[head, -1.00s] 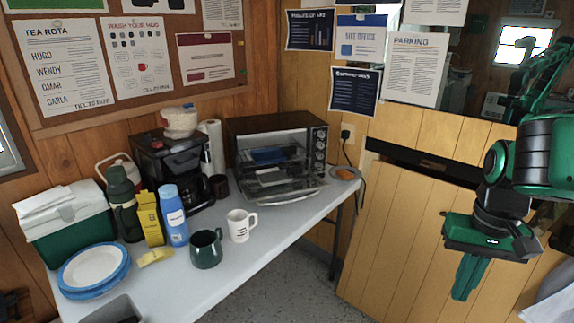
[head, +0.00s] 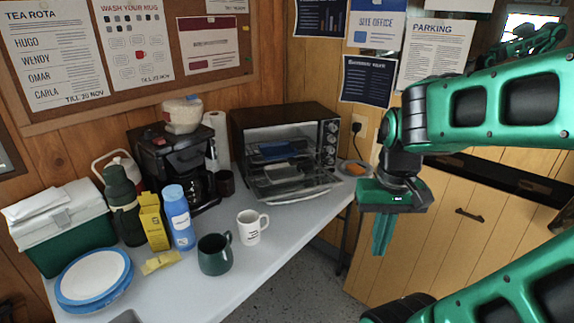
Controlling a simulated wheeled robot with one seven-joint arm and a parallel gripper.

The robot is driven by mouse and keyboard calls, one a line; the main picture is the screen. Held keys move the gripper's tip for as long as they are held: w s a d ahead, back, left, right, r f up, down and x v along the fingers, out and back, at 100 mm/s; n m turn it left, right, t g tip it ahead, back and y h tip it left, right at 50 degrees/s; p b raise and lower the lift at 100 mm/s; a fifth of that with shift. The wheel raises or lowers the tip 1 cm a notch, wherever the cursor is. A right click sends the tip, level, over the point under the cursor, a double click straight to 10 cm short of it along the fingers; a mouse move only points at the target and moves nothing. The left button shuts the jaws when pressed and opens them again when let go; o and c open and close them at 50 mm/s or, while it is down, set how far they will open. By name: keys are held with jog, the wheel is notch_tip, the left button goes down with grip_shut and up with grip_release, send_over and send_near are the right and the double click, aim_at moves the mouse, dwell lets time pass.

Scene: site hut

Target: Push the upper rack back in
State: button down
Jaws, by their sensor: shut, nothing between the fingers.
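The toaster oven (head: 334,150) stands at the back right of the table, with its glass door (head: 300,192) folded down towards me. Inside, a blue item (head: 277,151) sits high up. Below and in front of it is a pale item on the wire rack (head: 262,172). At this size I cannot tell the two racks apart clearly, nor how far the upper one sticks out. My gripper (head: 381,250) is shut and empty, fingers pointing down. It appears right of the oven, past the table's right end, and apart from the oven.
A plate with orange food (head: 355,168) sits right of the oven. The coffee maker (head: 172,160) and a dark mug (head: 226,182) stand left of it. A white mug (head: 250,228) and green mug (head: 214,255) stand in front. A wooden panel (head: 430,235) is behind my gripper.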

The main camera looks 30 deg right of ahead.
jog(key=m+t+h, duration=0.2)
jog(key=m+t, duration=1)
jog(key=m, duration=0.1)
send_near(295, 163)
jog(key=f, duration=0.1)
jog(key=w+f, duration=0.2)
jog(key=shift+f, duration=0.35)
jog(key=shift+w+d+r, duration=0.1)
jog(key=shift+w, duration=0.45)
jog(key=shift+w+d+r, duration=0.1)
jog(key=shift+w, duration=0.45)
jog(key=shift+w+d, duration=0.1)
jog(key=shift+w, duration=0.6)
